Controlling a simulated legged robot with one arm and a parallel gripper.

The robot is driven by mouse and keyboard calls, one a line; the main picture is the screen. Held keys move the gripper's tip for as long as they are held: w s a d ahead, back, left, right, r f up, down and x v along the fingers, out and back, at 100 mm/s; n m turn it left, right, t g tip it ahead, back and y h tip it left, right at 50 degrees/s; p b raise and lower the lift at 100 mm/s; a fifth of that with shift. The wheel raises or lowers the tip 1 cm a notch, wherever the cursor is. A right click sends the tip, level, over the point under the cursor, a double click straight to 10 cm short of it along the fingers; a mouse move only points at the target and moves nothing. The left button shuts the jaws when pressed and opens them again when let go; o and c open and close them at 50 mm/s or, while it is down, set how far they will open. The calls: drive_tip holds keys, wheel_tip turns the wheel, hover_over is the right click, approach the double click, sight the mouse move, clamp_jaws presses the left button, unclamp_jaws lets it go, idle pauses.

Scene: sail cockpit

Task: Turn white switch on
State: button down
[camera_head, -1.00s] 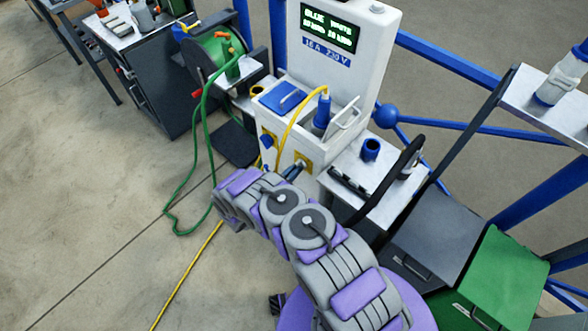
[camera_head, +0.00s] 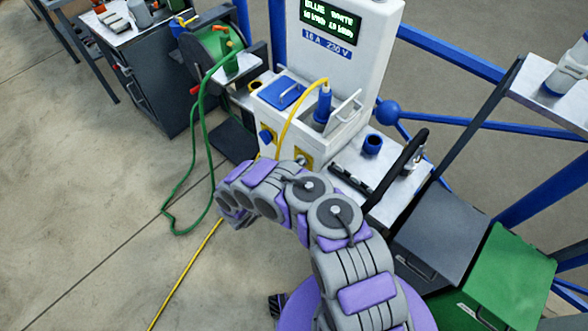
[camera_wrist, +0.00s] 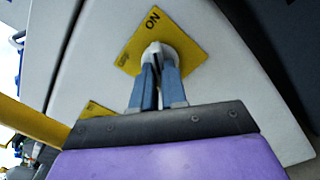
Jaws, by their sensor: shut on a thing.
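The white switch (camera_wrist: 160,51) is a pale rotary knob on a yellow plate (camera_wrist: 191,48) marked ON, on the front of the white power box (camera_head: 340,75). In the wrist view, my gripper (camera_wrist: 158,66) has its two blue-grey fingers closed on the knob's raised grip. The grip lies roughly in line with the fingers; its exact angle is partly hidden. In the head view the white switch's plate (camera_head: 304,160) shows just beyond my arm, and my fingers are mostly hidden there. A blue switch (camera_head: 266,136) sits on another yellow plate to the left.
A blue plug (camera_head: 323,104) with a yellow cable (camera_head: 288,118) stands in the box top. The yellow cable also crosses the wrist view at left (camera_wrist: 30,122). A green hose reel (camera_head: 218,50) stands left, a metal shelf (camera_head: 399,184) right. The floor at left is mostly clear.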

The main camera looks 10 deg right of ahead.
drive_tip(key=shift+a+f+m, duration=0.1)
drive_tip(key=shift+f+m, duration=0.05)
drive_tip(key=shift+m, duration=0.35)
drive_tip(key=c, duration=1.2)
unclamp_jaws()
drive_tip(key=shift+o, duration=0.2)
drive_tip(key=p+v, duration=0.3)
drive_tip(key=v, duration=1.4)
drive_tip(key=shift+a, duration=0.15)
